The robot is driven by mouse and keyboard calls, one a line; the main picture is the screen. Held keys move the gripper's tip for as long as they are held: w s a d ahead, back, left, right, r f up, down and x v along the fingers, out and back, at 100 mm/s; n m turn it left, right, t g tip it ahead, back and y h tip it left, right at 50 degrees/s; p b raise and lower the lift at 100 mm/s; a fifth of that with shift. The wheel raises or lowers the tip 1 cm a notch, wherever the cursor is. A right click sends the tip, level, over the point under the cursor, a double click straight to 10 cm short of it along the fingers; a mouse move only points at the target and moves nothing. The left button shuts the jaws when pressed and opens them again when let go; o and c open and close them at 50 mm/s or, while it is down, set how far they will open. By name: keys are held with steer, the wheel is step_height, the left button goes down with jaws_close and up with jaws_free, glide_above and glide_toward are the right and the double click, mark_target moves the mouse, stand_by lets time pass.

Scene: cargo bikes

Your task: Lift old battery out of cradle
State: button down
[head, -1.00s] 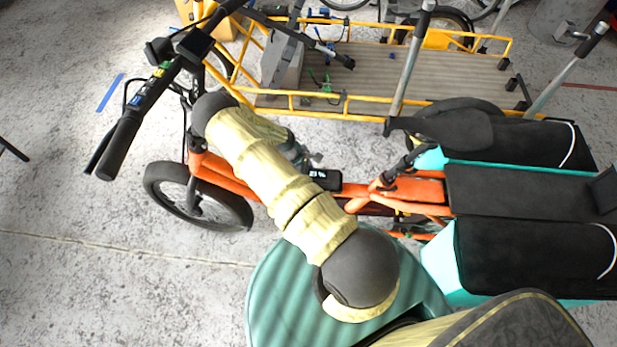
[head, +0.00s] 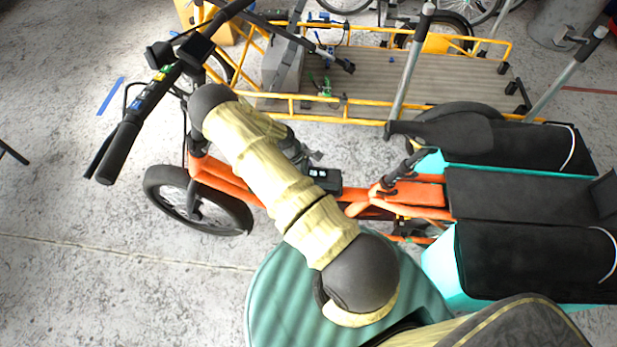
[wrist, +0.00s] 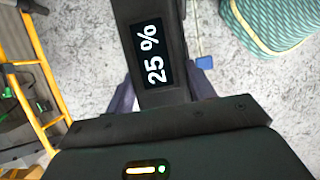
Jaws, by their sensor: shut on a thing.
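The old battery (head: 325,183) is a black block with a white-on-black display. In the wrist view the battery (wrist: 143,22) reads "25 %" and runs up between the two grey fingers of my gripper (wrist: 163,92), which is shut on it. In the head view my gripper (head: 306,158) is partly hidden by my arm, at the battery's upper left. The battery shows above the orange bike frame (head: 412,191). The cradle is hidden behind the battery and my arm, so I cannot tell whether they still touch.
The orange bike's handlebar (head: 138,118) rises at the left. Its teal-sided black bags (head: 535,255) stand at the right. A yellow-framed cargo bike with a slatted deck (head: 425,80) stands behind.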

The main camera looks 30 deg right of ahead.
mark_target(309, 173)
step_height(309, 173, up, 7)
steer(key=shift+r, duration=0.1)
stand_by(0.3)
stand_by(0.5)
